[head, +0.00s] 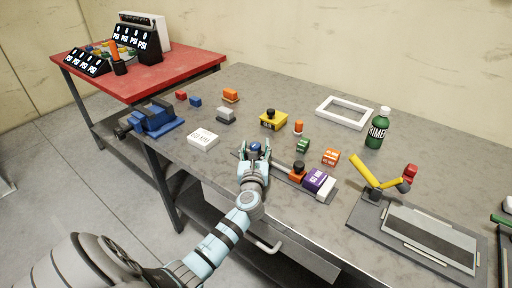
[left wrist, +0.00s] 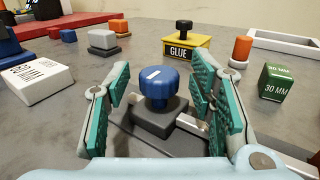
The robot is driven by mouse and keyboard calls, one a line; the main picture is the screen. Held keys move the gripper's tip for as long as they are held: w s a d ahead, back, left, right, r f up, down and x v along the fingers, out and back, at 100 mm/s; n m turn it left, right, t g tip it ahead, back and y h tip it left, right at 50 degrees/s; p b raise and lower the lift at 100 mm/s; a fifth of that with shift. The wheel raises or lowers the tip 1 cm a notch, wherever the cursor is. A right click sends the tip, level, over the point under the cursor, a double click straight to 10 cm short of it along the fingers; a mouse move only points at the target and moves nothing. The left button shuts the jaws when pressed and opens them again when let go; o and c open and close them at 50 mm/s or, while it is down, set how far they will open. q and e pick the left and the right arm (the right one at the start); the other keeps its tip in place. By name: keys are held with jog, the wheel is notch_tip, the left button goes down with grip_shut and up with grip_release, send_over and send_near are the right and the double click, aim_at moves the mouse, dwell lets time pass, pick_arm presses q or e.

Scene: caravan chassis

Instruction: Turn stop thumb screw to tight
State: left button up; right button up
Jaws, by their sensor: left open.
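A blue ribbed thumb screw (left wrist: 157,84) with a white mark on its top stands upright on a dark grey stop block (left wrist: 158,120). The block sits on a rail near the bench's middle. In the head view the thumb screw (head: 255,147) is partly hidden by my left gripper (head: 257,152). The left gripper is open, with one teal-padded finger on each side of the knob. In the left wrist view gaps show between both pads and the knob, so it does not look gripped. My right gripper is not in view.
On the rail's right part are an orange block with a black knob (head: 298,170) and a purple block (head: 318,179). A yellow glue box (head: 273,120) stands behind, a white block (head: 203,139) to the left. A green bottle (head: 377,129) stands farther right.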

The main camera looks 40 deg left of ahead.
pick_arm(q)
jog(key=shift+w+a+r, duration=0.1)
jog(key=shift+w+a, duration=0.35)
jog(key=shift+w, duration=0.1)
grip_shut()
